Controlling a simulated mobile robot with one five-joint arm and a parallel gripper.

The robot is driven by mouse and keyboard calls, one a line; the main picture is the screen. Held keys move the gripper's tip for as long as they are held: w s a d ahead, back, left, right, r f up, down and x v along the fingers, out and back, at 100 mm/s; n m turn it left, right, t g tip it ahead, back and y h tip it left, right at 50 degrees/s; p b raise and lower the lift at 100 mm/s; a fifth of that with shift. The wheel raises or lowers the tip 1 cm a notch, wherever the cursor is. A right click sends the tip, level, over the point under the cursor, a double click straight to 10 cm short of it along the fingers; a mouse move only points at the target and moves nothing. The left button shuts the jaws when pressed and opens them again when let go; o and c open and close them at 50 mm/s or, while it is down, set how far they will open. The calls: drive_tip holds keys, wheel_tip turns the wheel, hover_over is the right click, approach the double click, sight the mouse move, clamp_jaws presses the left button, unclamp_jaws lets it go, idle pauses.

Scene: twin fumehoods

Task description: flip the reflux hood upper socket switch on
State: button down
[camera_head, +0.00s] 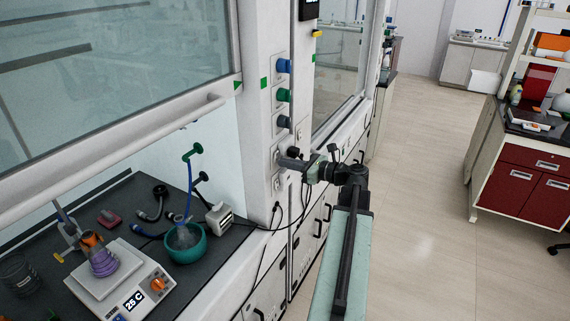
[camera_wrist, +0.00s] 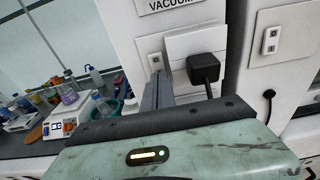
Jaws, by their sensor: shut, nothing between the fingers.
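In the head view my gripper (camera_head: 289,158) is beside the white post between the two hoods, at the height of an upper socket plate (camera_head: 277,156). A lower socket plate (camera_head: 277,183) sits below it. In the wrist view my shut, empty gripper (camera_wrist: 160,82) points at the post, just below a small socket or switch plate (camera_wrist: 155,62). Right of the fingers, a black plug (camera_wrist: 204,68) stands out from a white plate (camera_wrist: 193,42). The fingers hide part of the post. I cannot tell whether the fingertips touch anything or how the switch is set.
A blue knob (camera_head: 284,66) and a green knob (camera_head: 284,95) stick out above the sockets. A hotplate (camera_head: 120,282) and a teal bowl (camera_head: 186,244) stand inside the left hood. Another socket plate (camera_wrist: 270,40) is at right in the wrist view. The floor (camera_head: 420,220) at right is clear.

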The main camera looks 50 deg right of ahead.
drive_tip(key=f+b+v, duration=0.1)
drive_tip(key=f+v, duration=0.1)
drive_tip(key=v, duration=1.1)
drive_tip(key=shift+f, duration=0.4)
